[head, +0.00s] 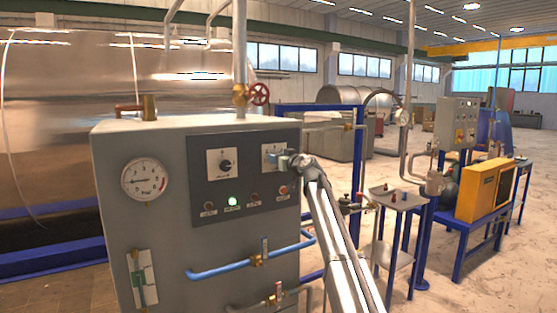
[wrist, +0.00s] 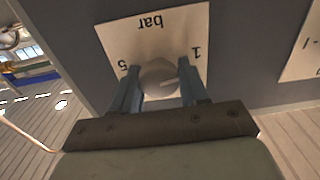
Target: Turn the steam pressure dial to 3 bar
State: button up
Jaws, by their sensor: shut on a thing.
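The steam pressure dial is a round grey knob (wrist: 158,78) on a cream plate (wrist: 125,40), which shows upside down in the wrist view. I read "bar", a 5 at left and a 1 at right. The knob's pale pointer line is toward the right, on the side of the 1. My gripper (wrist: 160,82) has its two blue-grey fingers closed on either side of the knob. In the head view the plate (head: 267,150) is at the right of the dark panel, and my gripper (head: 286,163) hides most of the knob.
Another dial (head: 222,163) sits left on the same panel, above several indicator lights (head: 232,200). A pressure gauge (head: 146,180) is on the cabinet's left. Blue pipe (head: 225,271) and valves stick out below. A small table (head: 400,201) stands at right.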

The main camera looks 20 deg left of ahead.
jog(key=shift+c, duration=1.1)
jog(key=m, duration=0.4)
jog(key=shift+m, duration=0.3)
jog(key=m, duration=0.5)
jog(key=shift+w+d+f, duration=0.1)
jog(key=shift+d, duration=0.05)
jog(key=m, duration=1)
jog(key=shift+f, duration=0.15)
